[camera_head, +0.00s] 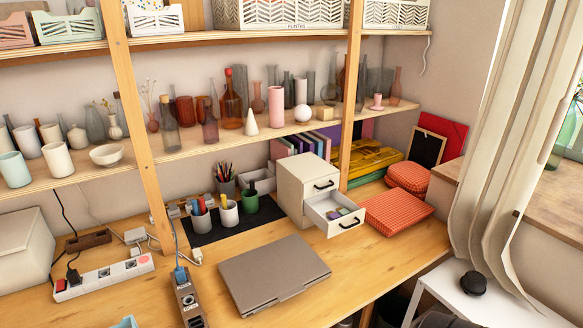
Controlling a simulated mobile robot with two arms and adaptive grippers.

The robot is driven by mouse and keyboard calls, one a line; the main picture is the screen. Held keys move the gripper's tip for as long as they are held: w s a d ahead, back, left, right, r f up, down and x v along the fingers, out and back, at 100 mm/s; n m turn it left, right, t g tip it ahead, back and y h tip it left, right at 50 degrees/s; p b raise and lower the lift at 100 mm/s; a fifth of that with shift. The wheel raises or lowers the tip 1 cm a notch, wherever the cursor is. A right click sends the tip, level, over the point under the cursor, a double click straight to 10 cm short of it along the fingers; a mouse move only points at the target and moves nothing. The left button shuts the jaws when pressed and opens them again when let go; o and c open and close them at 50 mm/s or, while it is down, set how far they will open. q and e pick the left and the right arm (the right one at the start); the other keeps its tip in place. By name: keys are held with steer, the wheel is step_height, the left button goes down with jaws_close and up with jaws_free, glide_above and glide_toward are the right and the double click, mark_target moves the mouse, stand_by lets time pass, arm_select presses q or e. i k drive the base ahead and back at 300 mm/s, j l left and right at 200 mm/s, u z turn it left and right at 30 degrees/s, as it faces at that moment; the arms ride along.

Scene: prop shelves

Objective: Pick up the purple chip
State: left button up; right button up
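A white two-drawer box (303,178) stands on the wooden desk, right of centre. Its lower drawer (346,226) is pulled open toward the front right. Several small coloured pieces lie inside, among them a purple one (332,215). The pieces are too small for me to tell whether it is a chip. The back of the drawer's inside is partly hidden by the box and the drawer walls. Neither of my grippers is in view.
A closed grey laptop (273,272) lies in front of the box. Pen cups (229,213) stand on a dark mat to its left, and a red checked cushion (398,210) lies to its right. A power strip (188,299) lies left of the laptop. Shelves of vases (276,106) hang above.

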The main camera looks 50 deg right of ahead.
mark_target(333, 216)
steer(key=z, duration=1.85)
